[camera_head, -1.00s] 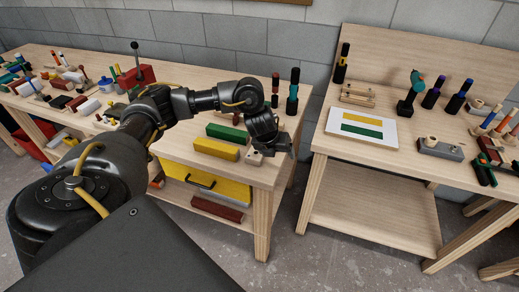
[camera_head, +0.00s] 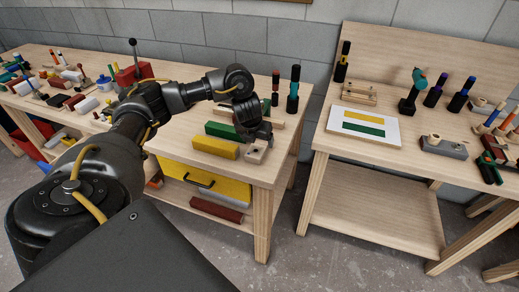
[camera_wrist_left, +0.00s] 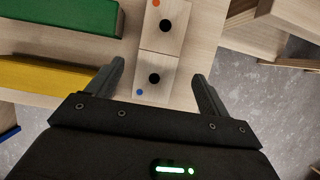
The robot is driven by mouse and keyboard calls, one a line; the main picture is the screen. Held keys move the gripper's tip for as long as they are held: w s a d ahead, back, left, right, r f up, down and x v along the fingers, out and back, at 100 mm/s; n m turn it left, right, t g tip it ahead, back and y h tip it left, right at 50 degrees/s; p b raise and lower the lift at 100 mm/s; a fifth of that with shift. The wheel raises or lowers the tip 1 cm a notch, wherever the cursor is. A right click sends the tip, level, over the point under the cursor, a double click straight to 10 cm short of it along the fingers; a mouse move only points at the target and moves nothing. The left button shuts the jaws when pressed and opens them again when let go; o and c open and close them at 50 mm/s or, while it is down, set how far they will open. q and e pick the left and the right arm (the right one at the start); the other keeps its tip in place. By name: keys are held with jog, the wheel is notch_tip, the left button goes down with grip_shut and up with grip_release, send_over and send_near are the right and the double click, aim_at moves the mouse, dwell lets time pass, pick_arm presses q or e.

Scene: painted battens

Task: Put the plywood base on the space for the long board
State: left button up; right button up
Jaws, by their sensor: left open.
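The plywood base (camera_head: 256,153) is a small pale wood block near the front right corner of the left bench. In the left wrist view the plywood base (camera_wrist_left: 160,62) shows two dark round spots, an orange dot and a blue dot. My left gripper (camera_head: 255,138) is over it, open; in the wrist view its fingers (camera_wrist_left: 160,76) stand on either side of the base, with gaps. A white sheet (camera_head: 336,124) on the right bench carries a printed yellow strip (camera_head: 363,118) and green strip (camera_head: 363,130). Which is the long board's space, I cannot tell. My right gripper is not in view.
A yellow batten (camera_head: 215,147) and a green batten (camera_head: 225,131) lie left of the base. Dark upright tools (camera_head: 293,90) stand at the bench's back right. A floor gap separates the benches. A wooden holder (camera_head: 358,93) stands behind the sheet.

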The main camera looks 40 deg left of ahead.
aim_at(259, 145)
pick_arm(q)
jog(key=shift+f, duration=0.2)
jog(key=x, duration=0.4)
jog(key=shift+w+a+f, duration=0.2)
jog(key=shift+a+f, duration=0.05)
jog(key=shift+f, duration=0.05)
jog(key=shift+c, duration=0.4)
jog(key=c, duration=1.1)
jog(key=shift+r+b, duration=0.15)
jog(key=shift+b, duration=0.15)
